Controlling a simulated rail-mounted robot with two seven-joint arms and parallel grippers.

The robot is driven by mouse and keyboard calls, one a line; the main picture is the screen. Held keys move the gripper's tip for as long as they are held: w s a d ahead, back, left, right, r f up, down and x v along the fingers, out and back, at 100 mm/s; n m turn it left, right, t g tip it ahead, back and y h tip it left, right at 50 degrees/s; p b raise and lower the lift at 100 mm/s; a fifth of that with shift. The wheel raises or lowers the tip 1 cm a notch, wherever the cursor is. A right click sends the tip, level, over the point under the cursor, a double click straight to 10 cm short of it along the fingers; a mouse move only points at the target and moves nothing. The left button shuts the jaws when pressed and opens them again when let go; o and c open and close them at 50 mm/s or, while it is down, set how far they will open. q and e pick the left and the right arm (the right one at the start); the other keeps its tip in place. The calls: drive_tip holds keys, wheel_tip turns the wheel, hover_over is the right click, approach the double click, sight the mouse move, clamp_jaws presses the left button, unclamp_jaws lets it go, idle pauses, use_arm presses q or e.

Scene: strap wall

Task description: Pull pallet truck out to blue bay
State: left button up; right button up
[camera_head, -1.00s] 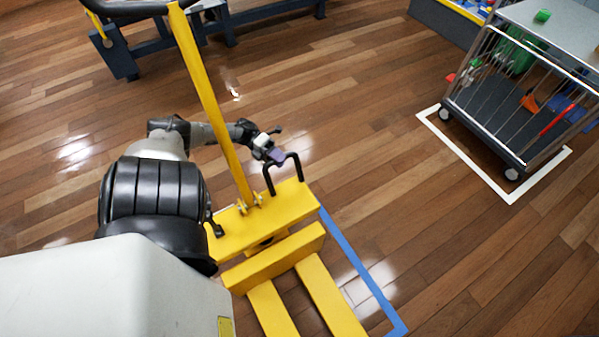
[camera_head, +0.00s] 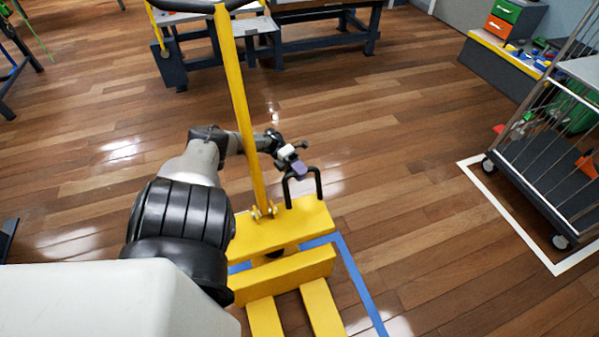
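The yellow pallet truck (camera_head: 283,232) stands at the lower middle of the head view, its forks (camera_head: 322,306) toward me and its tall tiller (camera_head: 240,110) rising away. A black loop handle (camera_head: 319,185) stands up from its body. My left gripper (camera_head: 299,168) is at the top bar of this loop and looks shut on it; the fingers are small and partly hidden. Blue floor tape (camera_head: 358,282) runs along the truck's right side and crosses under it between body and fork carriage. My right gripper is out of view.
A caged trolley (camera_head: 545,185) stands in a white floor outline (camera_head: 497,208) at the right. A workbench (camera_head: 325,42) stands at the back, and drawers (camera_head: 505,15) at the back right. Wooden floor is clear between truck and trolley, and behind the truck.

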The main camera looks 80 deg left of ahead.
use_arm(q)
drive_tip(key=shift+o, duration=1.4)
drive_tip(key=shift+d, duration=0.1)
drive_tip(key=b+v, duration=0.1)
drive_tip(key=v, duration=0.6)
drive_tip(key=shift+a, duration=0.25)
